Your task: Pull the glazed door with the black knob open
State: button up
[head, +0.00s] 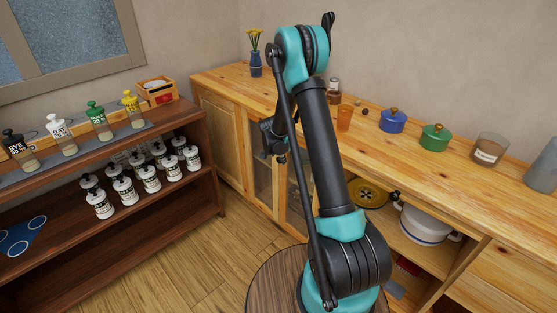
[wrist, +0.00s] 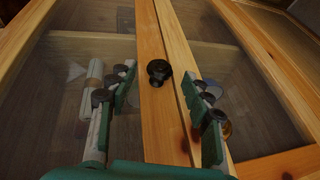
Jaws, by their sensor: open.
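In the wrist view a black knob (wrist: 158,70) sits on the wooden stile of a glazed door (wrist: 155,120). The door's pane shows to the left of that stile. My gripper (wrist: 160,80) is open, with one green-padded finger on each side of the knob; neither finger appears to touch it. In the head view my gripper (head: 272,140) is in front of the cabinet's glazed doors (head: 262,178), partly hidden by my arm. The knob cannot be made out there. The door looks closed.
A second glazed door (wrist: 265,90) adjoins on the right. The wooden counter (head: 225,80) above holds a flower vase (head: 256,65), a blue pot (head: 393,121) and a green pot (head: 436,137). A brown shelf (head: 180,205) with jars stands left. Floor between is clear.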

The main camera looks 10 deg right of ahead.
jog(key=shift+x, duration=1.1)
jog(key=shift+c, duration=0.2)
grip_shut()
